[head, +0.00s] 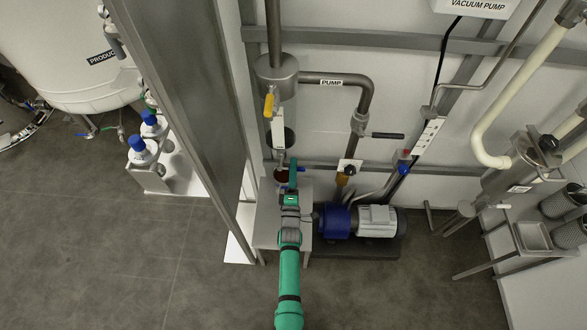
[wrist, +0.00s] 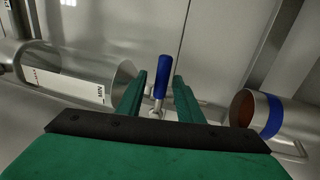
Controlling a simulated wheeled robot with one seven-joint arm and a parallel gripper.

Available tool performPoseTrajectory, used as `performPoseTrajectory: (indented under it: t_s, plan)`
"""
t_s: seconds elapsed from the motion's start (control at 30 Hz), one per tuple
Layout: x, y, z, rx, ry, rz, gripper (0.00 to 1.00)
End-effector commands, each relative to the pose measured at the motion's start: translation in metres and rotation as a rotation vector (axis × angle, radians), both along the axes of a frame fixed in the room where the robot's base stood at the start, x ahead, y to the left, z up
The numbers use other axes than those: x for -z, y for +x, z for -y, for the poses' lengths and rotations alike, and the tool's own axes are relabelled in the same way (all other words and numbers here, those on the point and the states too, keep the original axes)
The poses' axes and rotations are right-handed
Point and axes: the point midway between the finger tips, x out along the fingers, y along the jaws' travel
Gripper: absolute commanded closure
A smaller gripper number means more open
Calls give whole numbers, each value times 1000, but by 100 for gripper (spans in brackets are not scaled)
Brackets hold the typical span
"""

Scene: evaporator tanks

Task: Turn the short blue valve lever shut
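The short blue valve lever (wrist: 163,76) stands roughly upright on a metal stem in the wrist view. My gripper (wrist: 157,92) is open, with one green finger on each side of the lever and visible gaps between. The lever appears at or just beyond the fingertips; I cannot tell the exact depth. In the head view my gripper (head: 291,172) is beside the pipework above a small white table.
A blue and grey pump (head: 365,221) stands right of the table. A steel post (head: 190,90) rises at left. The grey floor in front is clear.

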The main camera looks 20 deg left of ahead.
Motion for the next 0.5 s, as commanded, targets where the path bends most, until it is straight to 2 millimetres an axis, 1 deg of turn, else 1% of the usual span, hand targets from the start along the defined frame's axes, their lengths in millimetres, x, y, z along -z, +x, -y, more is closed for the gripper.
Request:
performPoseTrajectory:
  t_s: [0.17, 0.5]
  plan:
    - [5, -16, 4, 1, 0, -2, 67]
    - [16, -75, 16, 1, 0, -2, 67]
